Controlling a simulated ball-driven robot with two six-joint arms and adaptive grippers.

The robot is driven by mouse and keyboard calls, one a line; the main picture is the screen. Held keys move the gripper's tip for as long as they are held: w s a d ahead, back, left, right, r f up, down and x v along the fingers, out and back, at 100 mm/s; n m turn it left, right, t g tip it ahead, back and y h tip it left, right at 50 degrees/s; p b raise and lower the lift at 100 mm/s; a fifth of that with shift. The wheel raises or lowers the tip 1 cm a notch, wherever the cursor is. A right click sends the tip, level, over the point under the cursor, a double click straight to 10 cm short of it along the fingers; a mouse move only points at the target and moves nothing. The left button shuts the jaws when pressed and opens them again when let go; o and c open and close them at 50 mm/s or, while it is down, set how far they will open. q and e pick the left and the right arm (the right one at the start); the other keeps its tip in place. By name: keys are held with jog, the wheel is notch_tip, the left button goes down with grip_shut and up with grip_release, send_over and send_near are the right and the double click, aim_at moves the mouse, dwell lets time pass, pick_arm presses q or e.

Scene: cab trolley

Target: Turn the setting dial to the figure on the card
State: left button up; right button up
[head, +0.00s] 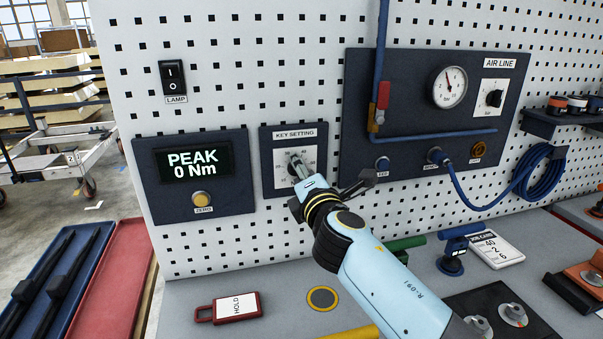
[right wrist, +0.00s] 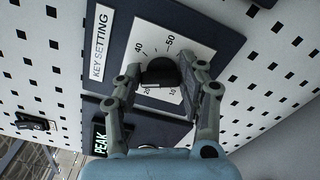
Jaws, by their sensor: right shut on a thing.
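The setting dial is a dark knob (right wrist: 159,72) on a white scale plate under the label KEY SETTING (head: 294,134). In the right wrist view the figures 40, 50, 20 and 10 show around it; some of the scale is hidden by the fingers. My right gripper (right wrist: 163,85) is shut on the knob, one finger on each side. In the head view this gripper (head: 298,174) reaches the dial from the lower right and covers part of it. I cannot tell which figure the dial points at. The job card (head: 497,248) lies on the bench and reads 40, 2, 6. My left gripper is not in view.
Left of the dial is a display (head: 193,163) reading PEAK 0 Nm, with a yellow ZERO button (head: 202,198). The air line panel (head: 400,68) with gauge and hose is to the right. A red HOLD tag (head: 236,307) lies on the bench.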

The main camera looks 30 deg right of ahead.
jog(key=shift+f+m+b, duration=0.2)
jog(key=shift+m+b, duration=1.35)
jog(key=shift+m, duration=0.95)
jog(key=shift+f+m+b, duration=0.15)
jog(key=shift+m+b, duration=1.4)
jog(key=shift+m, duration=0.95)
jog(key=o, duration=1.2)
jog(key=shift+c, duration=0.2)
jog(key=v, duration=1.2)
